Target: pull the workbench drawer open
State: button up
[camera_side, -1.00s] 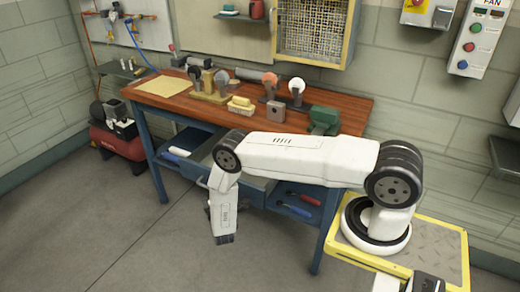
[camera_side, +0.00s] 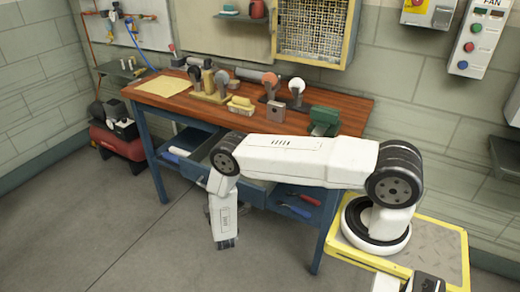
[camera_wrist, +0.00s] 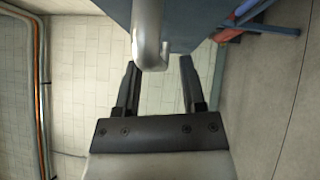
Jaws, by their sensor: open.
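The blue workbench drawer (camera_side: 194,168) appears to stand partly out from under the wooden top in the side view, with some of its inside showing. My arm covers much of its front. In the wrist view, the drawer's blue panel (camera_wrist: 190,22) is at the top, with a grey metal bar handle (camera_wrist: 149,38) in front of it. My gripper (camera_wrist: 158,72) is open, its two dark fingers apart on either side of the handle's lower end. I cannot tell if either finger touches it.
A red compressor (camera_side: 118,142) stands at left. The floor before the bench is clear.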

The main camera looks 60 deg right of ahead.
jog(key=v, duration=0.6)
jog(key=shift+w+a+r, duration=0.1)
dwell(0.3)
jog(key=w+a+r+m+g+y, duration=0.2)
jog(key=w+a+r+m+y, duration=0.1)
jog(key=r+y, duration=0.3)
jog(key=w+a+r+m+g+y, duration=0.1)
jog(key=w+a+r+m+y, duration=0.2)
jog(key=r, duration=0.5)
jog(key=s+r+m+g+y, duration=0.2)
jog(key=s+r+g, duration=0.2)
jog(key=s, duration=0.7)
jog(key=s+r+m+g+y, duration=0.2)
jog(key=s+r+g, duration=0.2)
jog(key=s+r, duration=0.3)
jog(key=s, duration=0.4)
jog(key=shift+s+m+y, duration=0.3)
jog(key=shift+s+m, duration=0.05)
jog(key=shift+m, duration=0.05)
